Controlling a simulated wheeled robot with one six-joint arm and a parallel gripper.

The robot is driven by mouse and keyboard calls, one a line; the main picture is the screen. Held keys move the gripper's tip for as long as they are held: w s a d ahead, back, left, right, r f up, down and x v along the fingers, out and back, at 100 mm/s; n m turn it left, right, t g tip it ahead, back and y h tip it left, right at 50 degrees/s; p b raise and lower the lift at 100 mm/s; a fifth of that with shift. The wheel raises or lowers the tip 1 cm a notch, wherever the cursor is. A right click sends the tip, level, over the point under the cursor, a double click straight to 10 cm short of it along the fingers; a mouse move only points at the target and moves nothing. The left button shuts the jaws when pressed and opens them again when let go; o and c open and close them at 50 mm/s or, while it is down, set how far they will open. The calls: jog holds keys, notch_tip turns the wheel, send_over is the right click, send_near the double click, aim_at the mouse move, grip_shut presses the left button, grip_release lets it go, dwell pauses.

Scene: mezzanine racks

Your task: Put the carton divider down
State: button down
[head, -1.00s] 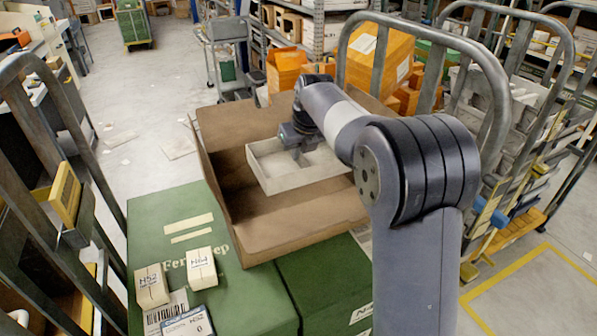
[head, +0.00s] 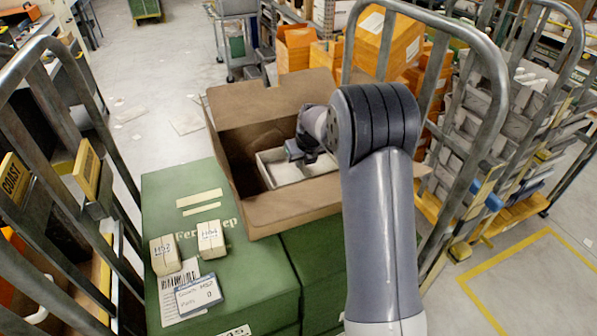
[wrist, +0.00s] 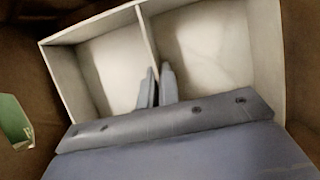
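The carton divider (head: 268,172) is a pale grey, shallow tray-like piece with upright walls. It is inside the open brown carton (head: 290,212), towards its right side. In the wrist view the divider (wrist: 85,35) shows two compartments with a wall between them. My gripper (wrist: 157,85) has its two fingers close together on either side of that middle wall, gripping it. In the head view my gripper (head: 302,153) is at the divider, partly hidden by my arm. I cannot tell whether the divider touches the carton's floor.
The carton stands on green boxes (head: 200,235) with its flaps spread. Small labelled cartons (head: 211,239) and a card (head: 198,294) lie at front left. Metal cage rails stand left (head: 75,70) and right (head: 490,90). Orange boxes (head: 380,50) are behind.

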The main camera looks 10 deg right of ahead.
aim_at(301, 171)
jog(key=shift+f, duration=2.05)
jog(key=shift+f, duration=0.1)
jog(key=shift+f, duration=0.3)
jog(key=c, duration=1.6)
grip_release()
jog(key=shift+c, duration=0.2)
jog(key=shift+r+p, duration=0.45)
jog(key=shift+r, duration=0.15)
jog(key=b+v, duration=0.2)
jog(key=v, duration=0.9)
jog(key=shift+s+r, duration=0.25)
